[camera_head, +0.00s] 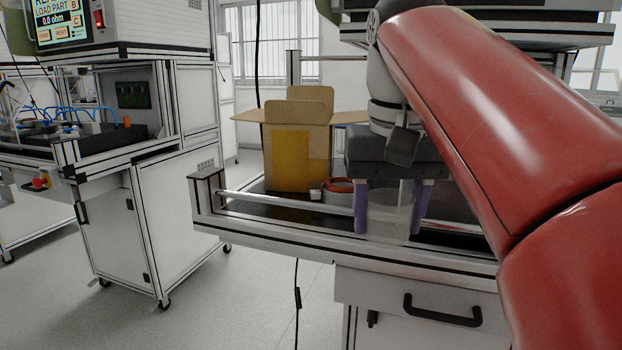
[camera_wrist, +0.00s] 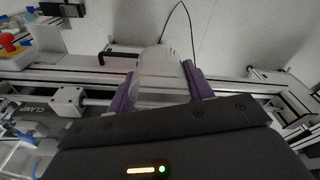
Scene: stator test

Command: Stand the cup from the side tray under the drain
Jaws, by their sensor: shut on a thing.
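My gripper (camera_head: 389,226) points down over the front of the bench at the right of the head view. Its two purple fingers are shut on a clear, see-through cup (camera_head: 388,208), one finger on each side. The cup looks roughly upright; whether its base touches anything is unclear. In the wrist view the cup (camera_wrist: 160,72) sits between the purple fingers of my gripper (camera_wrist: 158,84), with pale floor behind it. I cannot make out the drain or the side tray for sure in either view.
An open cardboard box (camera_head: 297,145) stands on the bench, left of my gripper. A red-topped ring-shaped part (camera_head: 340,186) and a small white block (camera_head: 315,194) lie near it. A metal rail (camera_head: 285,200) runs along the bench front. Another workstation (camera_head: 160,150) stands left, across open floor.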

